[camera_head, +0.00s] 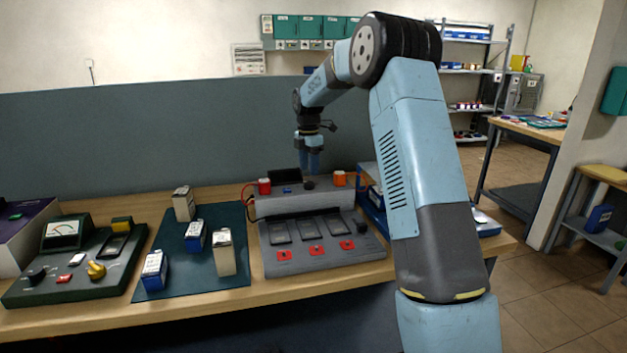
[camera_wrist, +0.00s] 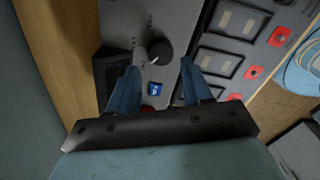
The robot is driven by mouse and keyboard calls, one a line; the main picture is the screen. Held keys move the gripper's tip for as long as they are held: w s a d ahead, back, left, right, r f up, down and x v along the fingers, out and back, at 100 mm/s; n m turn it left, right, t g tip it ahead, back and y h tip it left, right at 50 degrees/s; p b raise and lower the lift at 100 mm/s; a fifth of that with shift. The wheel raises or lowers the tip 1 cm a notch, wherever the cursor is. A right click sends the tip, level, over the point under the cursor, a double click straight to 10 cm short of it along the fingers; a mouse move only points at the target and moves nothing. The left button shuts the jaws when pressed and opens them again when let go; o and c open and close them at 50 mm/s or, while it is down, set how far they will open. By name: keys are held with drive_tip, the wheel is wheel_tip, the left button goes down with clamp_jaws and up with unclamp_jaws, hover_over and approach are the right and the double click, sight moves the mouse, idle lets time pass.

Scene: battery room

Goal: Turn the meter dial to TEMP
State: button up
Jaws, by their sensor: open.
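A round black dial (camera_head: 309,185) sits on the grey panel at the back of the middle charger unit. It also shows in the wrist view (camera_wrist: 160,47), with a white mark at its lower left and small labels around it, too small to read surely. A dark screen (camera_head: 285,176) and a blue button (camera_head: 287,190) are beside it; the button shows in the wrist view (camera_wrist: 155,88). My gripper (camera_head: 309,170) points down just above the panel. In the wrist view its fingers (camera_wrist: 160,67) are open, one on each side of the dial's line, apart from it and empty.
The charger unit (camera_head: 322,263) has several bays and red buttons. Red (camera_head: 264,187) and orange (camera_head: 340,178) terminals flank the panel. Left are a mat (camera_head: 180,287) with several batteries and a green meter box (camera_head: 50,291) with black and yellow knobs. A partition (camera_head: 150,140) stands behind.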

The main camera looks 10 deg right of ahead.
sight(309, 182)
drive_tip(key=shift+f, duration=2.65)
